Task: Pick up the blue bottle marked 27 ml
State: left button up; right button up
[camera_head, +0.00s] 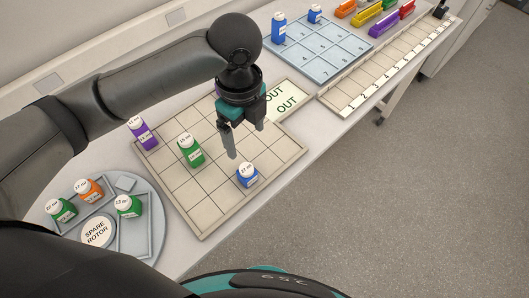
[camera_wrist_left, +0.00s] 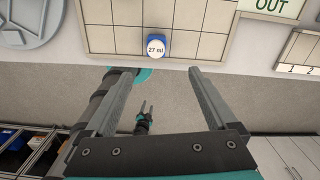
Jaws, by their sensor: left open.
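The blue bottle (camera_head: 247,175) with a white cap stands on the gridded tray (camera_head: 208,232) near its front right edge. In the left wrist view the blue bottle (camera_wrist_left: 156,46) reads 27 ml on its cap and sits ahead of the fingers, roughly midway between their lines. My left gripper (camera_head: 232,140) is open and empty above the tray, with a finger pointing down behind the bottle, apart from it. The fingers also show in the left wrist view (camera_wrist_left: 158,75). In that view another gripper, seemingly my right one (camera_wrist_left: 144,112), hangs low over the floor, small and hard to read.
A green bottle (camera_head: 190,150) and a purple bottle (camera_head: 143,134) stand on the same tray. A round grey rotor tray (camera_head: 158,215) at left holds several bottles. An OUT sign (camera_head: 285,98), a blue numbered tray (camera_head: 318,48) and a numbered strip rack (camera_head: 385,65) lie beyond.

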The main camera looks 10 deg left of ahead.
pick_arm(q)
send_over(246, 168)
jog(key=f, duration=0.4)
jog(key=shift+d+f+b, duration=0.2)
jog(key=shift+b, duration=0.1)
notch_tip(246, 168, down, 4)
jog(key=shift+f, duration=1.1)
jog(key=f, duration=0.4)
jog(key=shift+a+f+b, duration=0.2)
jog(key=shift+f+b, duration=0.1)
jog(key=shift+b, duration=0.05)
grip_shut()
pick_arm(e)
jog(key=shift+s+a+f, duration=0.35)
jog(key=shift+s+a, duration=0.05)
jog(key=shift+s, duration=0.15)
jog(key=shift+s+a+f, duration=0.3)
jog(key=shift+s+a, duration=0.05)
jog(key=shift+s, duration=0.15)
